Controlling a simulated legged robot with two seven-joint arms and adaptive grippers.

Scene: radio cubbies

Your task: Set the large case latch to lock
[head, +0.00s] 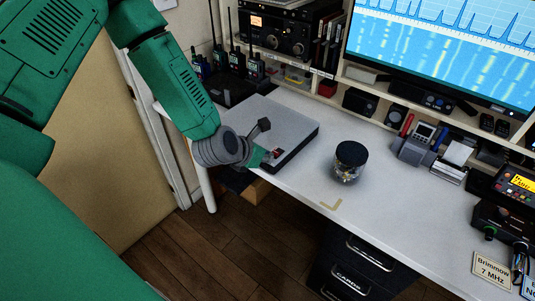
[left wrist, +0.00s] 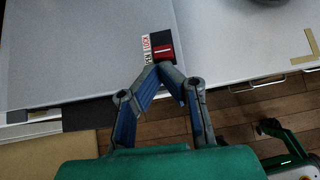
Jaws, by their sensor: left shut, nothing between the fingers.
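The large case (head: 285,118) is a flat grey case lying shut on the white desk, near its left end. Its latch (head: 275,154) is a small red piece at the case's front edge, and it shows more clearly in the left wrist view (left wrist: 163,52) as a red block with a pale line across it. A red and white label (left wrist: 146,46) sits beside the latch; I cannot read its words. My left gripper (left wrist: 168,72) is shut and empty, its tips just in front of the latch; I cannot tell if they touch it.
A dark-lidded glass jar (head: 350,162) stands right of the case. Handheld radios (head: 228,65) stand behind it. A desk organizer (head: 415,143) and a monitor (head: 450,50) are further right. The desk's front middle is clear. Black drawers (head: 355,262) are below.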

